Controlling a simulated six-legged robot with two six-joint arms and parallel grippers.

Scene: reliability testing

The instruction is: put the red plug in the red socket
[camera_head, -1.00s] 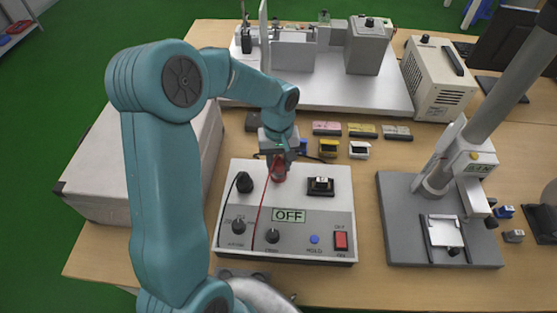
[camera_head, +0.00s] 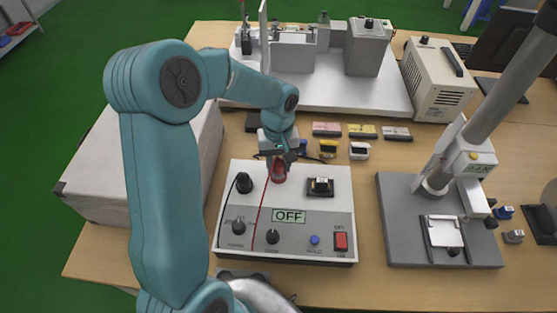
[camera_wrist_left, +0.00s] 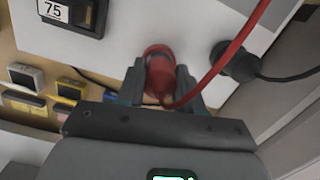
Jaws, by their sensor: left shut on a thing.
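The red plug (camera_wrist_left: 160,82) with its red cable is between the fingers of my left gripper (camera_wrist_left: 160,90), which is shut on it. In the head view my left gripper (camera_head: 278,160) points down over the back middle of the test box (camera_head: 337,215). The red socket (camera_head: 279,176) shows at the panel right under the gripper; in the left wrist view a red ring (camera_wrist_left: 157,50) shows at the plug's front end. The plug is at the socket, but I cannot tell how deep it sits. My right gripper is out of view.
A black plug (camera_head: 244,183) with a black cable stands left of the red one on the panel. A black display unit (camera_head: 320,186) is to the right. A large grey box (camera_head: 100,190) is at left, and a press stand (camera_head: 440,220) at right.

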